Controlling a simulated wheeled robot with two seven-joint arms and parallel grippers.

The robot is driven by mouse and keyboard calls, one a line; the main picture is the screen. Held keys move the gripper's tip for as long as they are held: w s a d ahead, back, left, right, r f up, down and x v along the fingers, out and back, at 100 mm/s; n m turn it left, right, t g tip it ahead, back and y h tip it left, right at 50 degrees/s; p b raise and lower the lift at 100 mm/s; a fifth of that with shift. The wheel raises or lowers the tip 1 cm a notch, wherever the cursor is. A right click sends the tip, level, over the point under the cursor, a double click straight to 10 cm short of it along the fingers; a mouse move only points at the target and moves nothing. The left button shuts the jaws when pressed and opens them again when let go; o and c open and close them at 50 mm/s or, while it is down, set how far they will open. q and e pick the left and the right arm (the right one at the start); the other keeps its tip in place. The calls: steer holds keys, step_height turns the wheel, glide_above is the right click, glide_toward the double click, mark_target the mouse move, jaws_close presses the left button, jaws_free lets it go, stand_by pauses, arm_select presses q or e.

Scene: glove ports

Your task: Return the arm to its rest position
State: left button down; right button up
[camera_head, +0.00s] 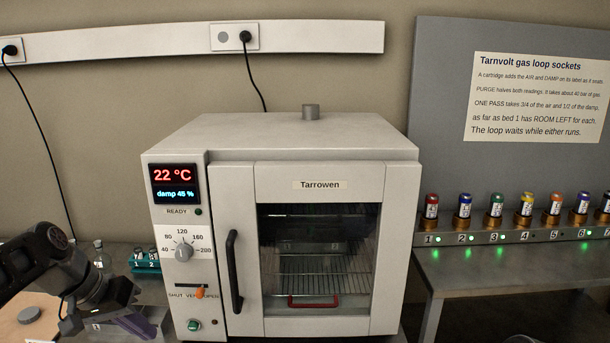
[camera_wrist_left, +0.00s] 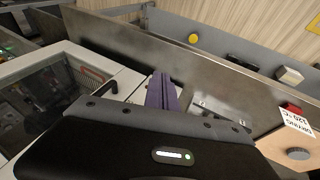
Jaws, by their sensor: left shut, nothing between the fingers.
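My left gripper (camera_head: 138,326) is at the lower left of the head view, in front of and left of the oven. Its purple fingers are together with nothing between them. In the left wrist view the shut fingers (camera_wrist_left: 161,92) show at the middle, above the dark gripper body. My left arm comes in from the left edge. My right gripper is in neither view.
The Tarrowen oven (camera_head: 320,240), door closed, reads 22 °C and damp 45 %. A teal rack (camera_head: 146,262) and a small bottle (camera_head: 102,256) stand left of it. A socket rail (camera_head: 520,237) with several coloured cartridges is at right. A grey disc (camera_head: 29,315) lies on a wooden board.

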arm_select(q)
steer(key=s+d+f+g, duration=0.1)
steer(key=d+f, duration=0.4)
steer(key=f, duration=0.5)
steer(key=s+d+f+n, duration=0.1)
steer(key=d+f, duration=0.3)
steer(key=f, duration=0.6)
steer(key=s+d+f+g, duration=0.15)
steer(key=d+f, duration=0.35)
steer(key=f, duration=0.6)
steer(key=s+d+f, duration=0.4)
steer(key=s+f, duration=0.2)
steer(key=s, duration=0.3)
steer(key=s+d+f, duration=0.5)
steer(key=s+f, duration=0.1)
steer(key=s, duration=0.4)
steer(key=shift+s+d+f, duration=0.15)
steer(key=shift+s+f, duration=0.05)
